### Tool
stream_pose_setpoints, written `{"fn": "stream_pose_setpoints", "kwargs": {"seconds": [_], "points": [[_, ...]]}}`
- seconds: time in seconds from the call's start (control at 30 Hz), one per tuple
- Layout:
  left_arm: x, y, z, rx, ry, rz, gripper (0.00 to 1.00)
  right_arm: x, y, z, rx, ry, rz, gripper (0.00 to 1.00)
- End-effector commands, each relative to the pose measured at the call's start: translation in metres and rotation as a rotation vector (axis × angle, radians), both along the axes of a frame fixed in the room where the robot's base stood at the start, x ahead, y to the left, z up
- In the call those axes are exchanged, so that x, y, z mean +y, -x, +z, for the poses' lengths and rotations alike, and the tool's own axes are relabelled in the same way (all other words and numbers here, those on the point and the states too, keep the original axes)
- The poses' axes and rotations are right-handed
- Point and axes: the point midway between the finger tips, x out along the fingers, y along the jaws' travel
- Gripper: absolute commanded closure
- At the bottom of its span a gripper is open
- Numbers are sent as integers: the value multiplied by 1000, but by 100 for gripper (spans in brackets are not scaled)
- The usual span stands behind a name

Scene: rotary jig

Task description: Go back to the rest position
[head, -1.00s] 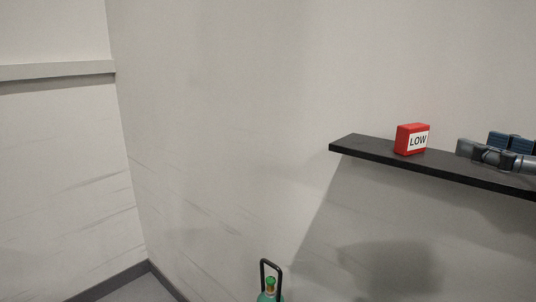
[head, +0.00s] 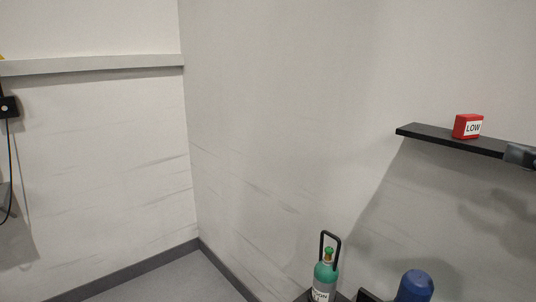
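A red box (head: 468,126) with a white label reading "LOW" stands on the black wall shelf (head: 421,131) at the right. A grey-blue part (head: 520,155), cut off by the right edge of the head view, covers the shelf's front edge just right of the box. My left gripper is not in view.
A green gas cylinder (head: 325,276) with a black handle stands low at centre right. A blue rounded top (head: 416,285) rises to its right. A ledge (head: 90,65) runs along the left wall. A black device (head: 9,107) hangs at the far left. The floor corner (head: 190,275) is clear.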

Motion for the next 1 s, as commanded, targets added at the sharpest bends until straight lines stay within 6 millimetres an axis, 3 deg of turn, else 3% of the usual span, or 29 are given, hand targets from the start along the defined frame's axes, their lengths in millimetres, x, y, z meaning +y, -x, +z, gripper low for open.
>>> {"fn": "stream_pose_setpoints", "kwargs": {"seconds": [0.37,0.57,0.67,0.8,1.0], "points": [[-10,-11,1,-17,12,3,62,31,-40,-38,72,-202,53,20],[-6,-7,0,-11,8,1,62,57,-68,-77,148,-415,76,20],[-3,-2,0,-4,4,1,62,73,-84,-108,211,-583,72,20],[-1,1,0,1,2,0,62,96,-100,-167,333,-902,20,20],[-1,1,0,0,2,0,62,112,-99,-263,508,-1389,-181,20]]}}
